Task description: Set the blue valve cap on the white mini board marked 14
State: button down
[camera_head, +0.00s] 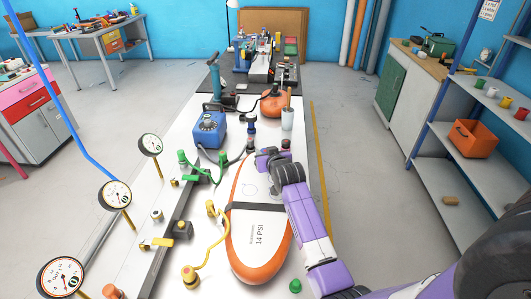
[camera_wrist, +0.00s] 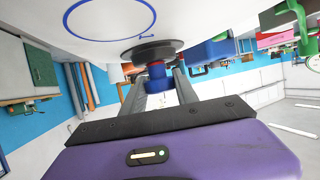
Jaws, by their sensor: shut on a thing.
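The white mini board (camera_head: 245,235) with an orange rim and the mark 14 PSI lies on the white table, a dark strap across it. My gripper (camera_head: 262,157) is over the far end of the board. In the wrist view, which looks upside down, my gripper (camera_wrist: 165,84) is shut on the blue valve cap (camera_wrist: 156,84), which has a red band. A round black disc (camera_wrist: 152,50) on a white surface is right against or very close to the cap; I cannot tell if they touch. In the head view my gripper largely hides the cap.
A blue box (camera_head: 209,130) stands left of the board's far end, with a dark upright bottle-like thing (camera_head: 251,133) nearby. Green and yellow hoses and a dark rail (camera_head: 178,220) run along the left. A white cup (camera_head: 288,120) stands beyond my gripper.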

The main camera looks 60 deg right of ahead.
jog(key=shift+f, duration=0.45)
jog(key=c, duration=0.9)
grip_release()
jog(key=shift+o, duration=0.2)
jog(key=b+v, duration=0.1)
jog(key=v, duration=0.6)
jog(key=shift+s+a+r, duration=0.25)
